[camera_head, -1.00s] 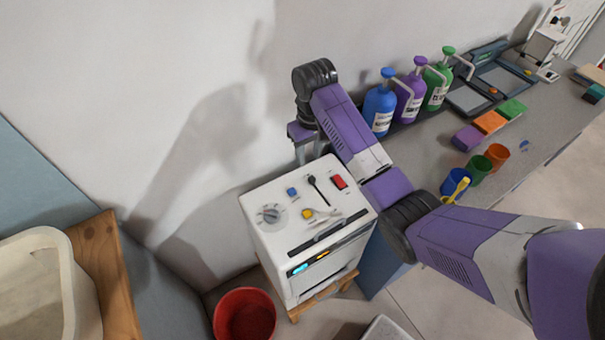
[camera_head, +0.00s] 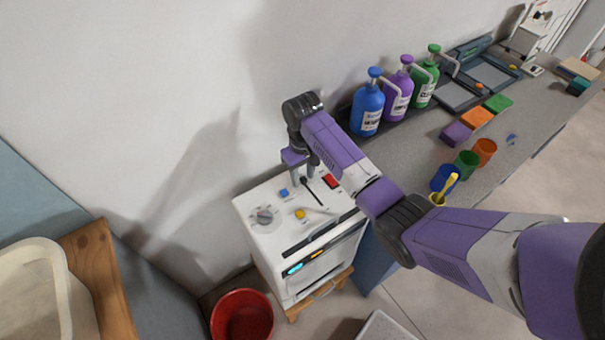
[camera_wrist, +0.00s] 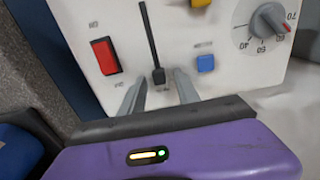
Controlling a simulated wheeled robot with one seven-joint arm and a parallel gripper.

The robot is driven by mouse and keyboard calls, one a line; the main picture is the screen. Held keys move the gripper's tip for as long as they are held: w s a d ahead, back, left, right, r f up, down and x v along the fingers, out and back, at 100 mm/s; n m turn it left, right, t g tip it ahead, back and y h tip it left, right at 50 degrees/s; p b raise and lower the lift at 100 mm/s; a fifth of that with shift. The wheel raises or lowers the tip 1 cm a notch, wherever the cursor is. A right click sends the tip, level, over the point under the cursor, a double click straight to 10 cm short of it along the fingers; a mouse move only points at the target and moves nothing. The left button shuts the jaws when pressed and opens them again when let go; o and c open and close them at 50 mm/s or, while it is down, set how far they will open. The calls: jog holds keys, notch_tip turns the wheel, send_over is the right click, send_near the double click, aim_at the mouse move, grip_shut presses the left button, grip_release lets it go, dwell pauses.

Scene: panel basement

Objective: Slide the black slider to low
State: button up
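The black slider (camera_head: 304,181) is a small dark knob at the wall-side end of a thin black slot on the top panel of a white box (camera_head: 270,232). In the wrist view, the slider (camera_wrist: 158,76) sits at the near end of its slot. My gripper (camera_head: 305,176) points down over the panel. In the wrist view, my gripper (camera_wrist: 159,78) is open, with one grey finger on each side of the slider. I cannot tell whether either finger touches it. The small labels are not legible.
On the panel are a red switch (camera_wrist: 104,56), a blue button (camera_wrist: 205,62), a dial (camera_wrist: 268,20) and a yellow button (camera_head: 300,214). A wall stands close behind. Bottles (camera_head: 368,105) and cups (camera_head: 445,178) stand on the counter at right. A red bucket (camera_head: 242,318) is below.

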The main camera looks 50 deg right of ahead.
jog(key=shift+c, duration=0.5)
grip_shut()
dwell(0.8)
